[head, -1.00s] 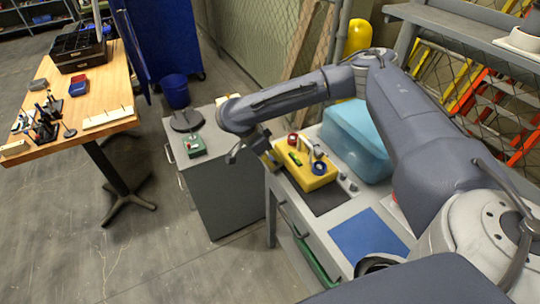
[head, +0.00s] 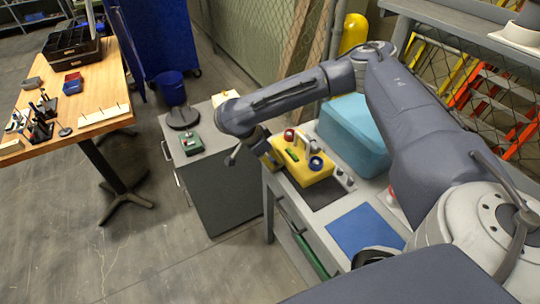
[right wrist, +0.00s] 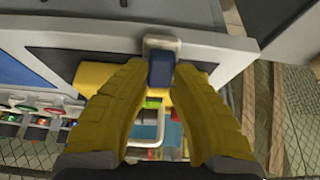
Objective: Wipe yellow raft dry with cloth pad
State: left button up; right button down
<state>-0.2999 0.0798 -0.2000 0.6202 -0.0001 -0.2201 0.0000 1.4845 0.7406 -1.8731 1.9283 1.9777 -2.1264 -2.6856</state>
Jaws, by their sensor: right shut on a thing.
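The yellow raft (head: 318,177) sits on a dark mat on the grey bench in the head view, with a red knob, a blue ring and a pale handle on top. Part of it shows behind the fingers in the right wrist view (right wrist: 92,76). My right gripper (head: 269,157) is at the raft's left end. In the right wrist view its yellow fingers (right wrist: 160,75) are shut on a dark blue block with a whitish face (right wrist: 161,68), which looks like the cloth pad. I cannot tell whether the pad touches the raft. My left gripper is not in view.
A teal case (head: 352,137) stands behind the raft. A blue mat (head: 365,230) lies bare at the front. A grey cabinet (head: 222,190) with a green device (head: 191,144) stands left of the bench, across a gap. Small grey fittings (head: 343,179) lie right of the raft.

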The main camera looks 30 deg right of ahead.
jog(key=shift+s, duration=0.1)
dwell(0.3)
jog(key=shift+s, duration=1)
jog(key=shift+s, duration=0.2)
jog(key=shift+s+a, duration=0.1)
jog(key=shift+s, duration=0.8)
jog(key=shift+s, duration=0.25)
jog(key=shift+s, duration=0.8)
jog(key=shift+a, duration=0.2)
